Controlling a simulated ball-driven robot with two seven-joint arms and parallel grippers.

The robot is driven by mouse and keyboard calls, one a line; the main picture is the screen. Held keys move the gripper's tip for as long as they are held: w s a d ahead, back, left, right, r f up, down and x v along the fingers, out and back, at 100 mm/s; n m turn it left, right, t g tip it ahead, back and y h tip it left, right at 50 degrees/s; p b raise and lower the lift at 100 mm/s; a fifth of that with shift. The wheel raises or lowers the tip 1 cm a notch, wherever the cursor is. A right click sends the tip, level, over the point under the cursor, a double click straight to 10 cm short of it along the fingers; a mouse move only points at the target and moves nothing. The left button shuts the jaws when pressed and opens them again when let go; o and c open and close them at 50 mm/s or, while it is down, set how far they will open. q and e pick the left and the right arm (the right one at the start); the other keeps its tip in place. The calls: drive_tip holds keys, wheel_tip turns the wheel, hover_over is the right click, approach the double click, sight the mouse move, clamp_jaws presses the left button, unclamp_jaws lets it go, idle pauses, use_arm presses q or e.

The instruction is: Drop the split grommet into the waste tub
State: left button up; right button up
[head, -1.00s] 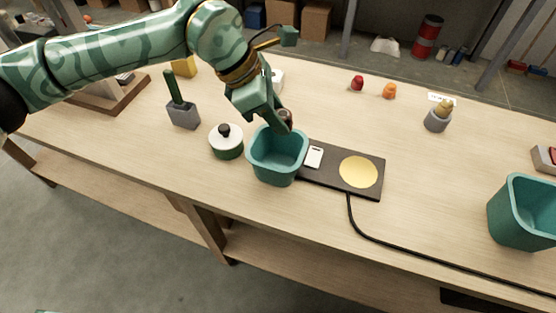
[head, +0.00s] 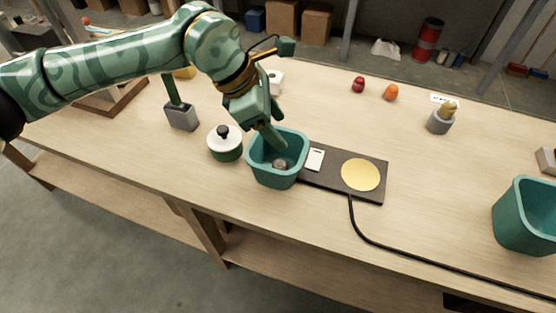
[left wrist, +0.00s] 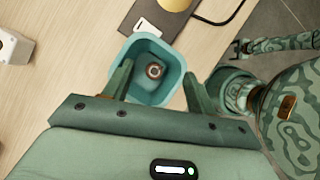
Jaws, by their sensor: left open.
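The split grommet (head: 281,164), a small dark brownish ring, lies inside a teal open-topped tub (head: 277,180) on the workbench. In the left wrist view the grommet (left wrist: 154,71) rests on the floor of the tub (left wrist: 172,92). My left gripper (head: 275,141) is over the tub, pointing down into it. Its fingers (left wrist: 155,80) are spread with nothing between them, and the grommet lies beyond them. A second teal tub (head: 530,218) stands at the right edge. No label shows which is the waste tub.
A white-lidded pot (head: 225,145) stands close left of the tub, and a dark hotplate (head: 330,180) with a yellow disc is close right. A black cable crosses the front right. A grey holder (head: 181,117) stands back left. The bench's middle right is mostly clear.

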use_arm(q)
drive_tip(key=p+v, duration=0.2)
drive_tip(key=v, duration=1.3)
drive_tip(key=shift+r, duration=0.25)
